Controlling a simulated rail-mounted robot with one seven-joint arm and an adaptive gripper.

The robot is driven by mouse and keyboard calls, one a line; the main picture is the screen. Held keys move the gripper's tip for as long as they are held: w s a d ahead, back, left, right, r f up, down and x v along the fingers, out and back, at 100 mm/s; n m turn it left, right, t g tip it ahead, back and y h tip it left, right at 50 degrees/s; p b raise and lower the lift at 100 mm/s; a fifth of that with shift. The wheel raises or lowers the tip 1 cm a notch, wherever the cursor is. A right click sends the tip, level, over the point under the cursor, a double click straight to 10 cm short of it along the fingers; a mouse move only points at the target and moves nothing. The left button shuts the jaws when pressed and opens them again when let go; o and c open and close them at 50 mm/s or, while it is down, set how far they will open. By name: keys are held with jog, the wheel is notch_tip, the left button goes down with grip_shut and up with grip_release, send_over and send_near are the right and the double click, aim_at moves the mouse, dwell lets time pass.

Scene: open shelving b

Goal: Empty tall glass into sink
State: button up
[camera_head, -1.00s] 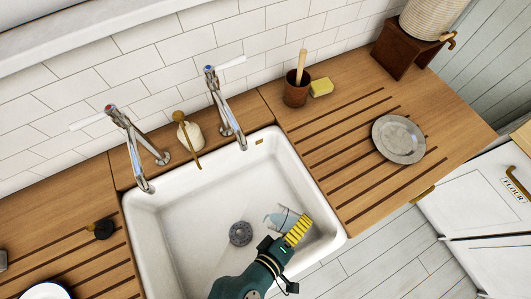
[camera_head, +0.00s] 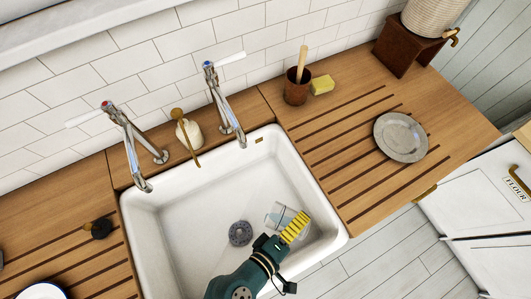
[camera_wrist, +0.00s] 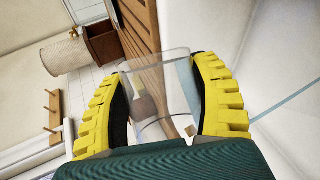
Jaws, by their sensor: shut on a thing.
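The tall glass (camera_head: 277,213) is clear and lies tilted well over, above the right side of the white sink (camera_head: 200,215). My gripper (camera_head: 292,226) is shut on it, with yellow ribbed fingers on either side. In the wrist view the glass (camera_wrist: 158,85) sits between the two fingers (camera_wrist: 160,110). A pale blue band shows along the glass's right side; I cannot tell whether it is liquid. The round drain (camera_head: 240,233) lies left of the glass on the sink floor.
Two taps (camera_head: 226,105) (camera_head: 133,140) stand behind the sink, with a soap bottle (camera_head: 189,132) between them. A brown cup (camera_head: 297,88), yellow sponge (camera_head: 322,85) and grey plate (camera_head: 400,137) are on the right wooden counter.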

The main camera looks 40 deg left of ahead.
jog(key=shift+s+a+r+n+t+h+b, duration=0.15)
jog(key=shift+a+r+n+h+b, duration=0.1)
jog(key=shift+r+n, duration=0.15)
jog(key=shift+w+a+r+n+t+h+b, duration=0.1)
jog(key=shift+r+n+t+h+b, duration=0.1)
jog(key=shift+r+n+h, duration=0.15)
dwell(1.1)
